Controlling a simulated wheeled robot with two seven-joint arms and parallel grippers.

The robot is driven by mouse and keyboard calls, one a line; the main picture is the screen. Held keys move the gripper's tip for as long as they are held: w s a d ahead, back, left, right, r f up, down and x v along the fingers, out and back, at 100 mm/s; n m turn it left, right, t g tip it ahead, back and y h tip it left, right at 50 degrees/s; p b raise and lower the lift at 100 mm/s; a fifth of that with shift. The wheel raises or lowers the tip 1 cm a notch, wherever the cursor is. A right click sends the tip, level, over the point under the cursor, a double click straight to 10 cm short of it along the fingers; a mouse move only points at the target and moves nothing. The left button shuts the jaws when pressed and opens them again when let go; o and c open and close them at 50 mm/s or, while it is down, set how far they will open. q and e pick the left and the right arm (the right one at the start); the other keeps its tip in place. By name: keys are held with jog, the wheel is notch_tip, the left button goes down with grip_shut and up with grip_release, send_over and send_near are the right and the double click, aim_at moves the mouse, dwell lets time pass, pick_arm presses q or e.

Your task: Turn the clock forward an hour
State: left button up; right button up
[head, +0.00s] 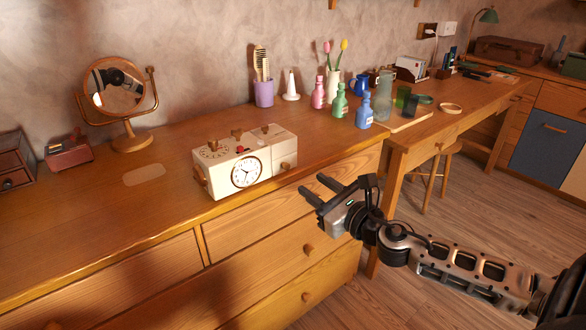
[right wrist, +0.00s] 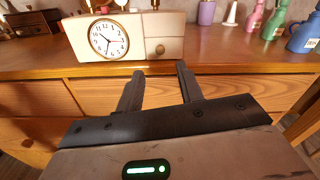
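The clock (head: 246,172) is a round white dial with dark numerals, set in the front of a cream box-shaped unit (head: 213,178) on the wooden dresser. The unit has wooden knobs on top and on its sides, and a small dial on its top left. The clock also shows in the right wrist view (right wrist: 108,39), with two dark hands, one pointing down and one to the upper left. My right gripper (head: 312,188) is open and empty, in front of the dresser edge, to the right of the unit and apart from it. My left gripper is not in view.
A round mirror (head: 117,90) and a small red box (head: 69,152) stand left of the unit. A purple cup with combs (head: 264,92) and several colored bottles (head: 340,101) stand behind and right. The dresser top (head: 100,210) left of the unit is mostly clear.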

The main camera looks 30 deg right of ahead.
aim_at(288, 167)
jog(key=w, duration=0.8)
jog(key=shift+w+a+p, duration=0.15)
jog(key=shift+a+p, duration=0.15)
jog(key=shift+p, duration=0.05)
grip_shut()
